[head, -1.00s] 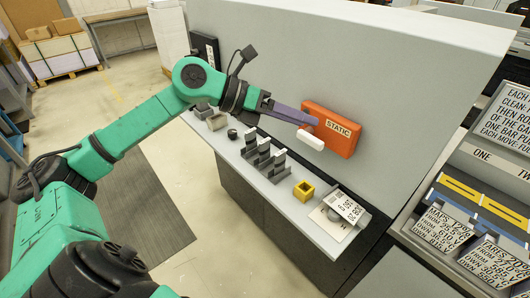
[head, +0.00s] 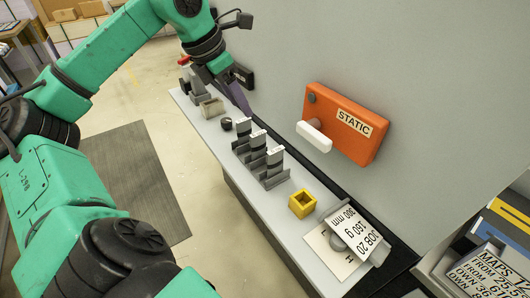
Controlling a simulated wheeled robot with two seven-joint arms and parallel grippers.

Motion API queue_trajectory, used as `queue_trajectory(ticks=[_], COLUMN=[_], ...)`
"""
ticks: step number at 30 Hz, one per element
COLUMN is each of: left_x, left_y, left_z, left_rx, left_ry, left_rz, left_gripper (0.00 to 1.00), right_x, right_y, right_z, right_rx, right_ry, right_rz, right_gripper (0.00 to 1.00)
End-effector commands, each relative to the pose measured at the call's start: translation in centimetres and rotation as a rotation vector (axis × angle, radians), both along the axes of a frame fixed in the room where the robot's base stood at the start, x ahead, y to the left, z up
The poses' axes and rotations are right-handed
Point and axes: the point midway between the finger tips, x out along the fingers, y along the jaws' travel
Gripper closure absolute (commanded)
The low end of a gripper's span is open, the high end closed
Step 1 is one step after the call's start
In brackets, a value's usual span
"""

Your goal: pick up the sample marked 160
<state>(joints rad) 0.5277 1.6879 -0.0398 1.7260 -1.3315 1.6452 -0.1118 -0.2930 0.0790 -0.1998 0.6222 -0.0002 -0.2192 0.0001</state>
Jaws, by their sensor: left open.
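Several grey sample stands with small white-topped pieces stand in a row on the narrow shelf: a far one (head: 248,138), a middle one (head: 258,150) and a near one (head: 272,168). Their markings are too small to read, so I cannot tell which is marked 160. My left gripper (head: 240,102) has purple fingers, points down over the shelf behind the far stand, and is open with nothing seen in it. It is close to a small dark round thing (head: 227,124) and apart from the stands. My right gripper is not in view.
A job card (head: 357,235) reading JOB 20, 160 g, 300 mm rests at the shelf's near end. A yellow open block (head: 302,203) stands beside it. An orange STATIC box (head: 345,122) with a white lever (head: 314,137) juts from the grey panel. A beige block (head: 211,108) stands farther back.

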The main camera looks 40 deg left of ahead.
Motion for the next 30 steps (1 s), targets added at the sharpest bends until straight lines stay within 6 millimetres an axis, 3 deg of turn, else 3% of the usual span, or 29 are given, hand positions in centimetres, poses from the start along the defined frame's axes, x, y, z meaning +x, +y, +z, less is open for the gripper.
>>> queue_trajectory(ticks=[3,9,21,29,30], left_x=[0.7,2.6,4.9,5.2,5.2], left_y=[-0.3,-0.9,-1.4,-1.4,-1.4], left_z=[-1.9,-6.6,-12.4,-13.4,-13.4], left_rx=[-0.002,-0.004,-0.005,-0.001,-0.001], left_ry=[0.002,0.002,0.002,0.000,0.000], left_rz=[-0.002,-0.003,-0.002,-0.002,-0.002], left_gripper=[0.45,0.45,0.45,0.45,0.56], right_x=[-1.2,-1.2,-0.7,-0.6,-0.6], right_y=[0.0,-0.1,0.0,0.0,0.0], right_z=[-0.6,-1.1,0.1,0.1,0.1], right_rx=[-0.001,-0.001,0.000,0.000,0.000], right_ry=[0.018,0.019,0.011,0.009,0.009], right_rz=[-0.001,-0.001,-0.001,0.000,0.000], right_gripper=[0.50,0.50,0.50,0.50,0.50])
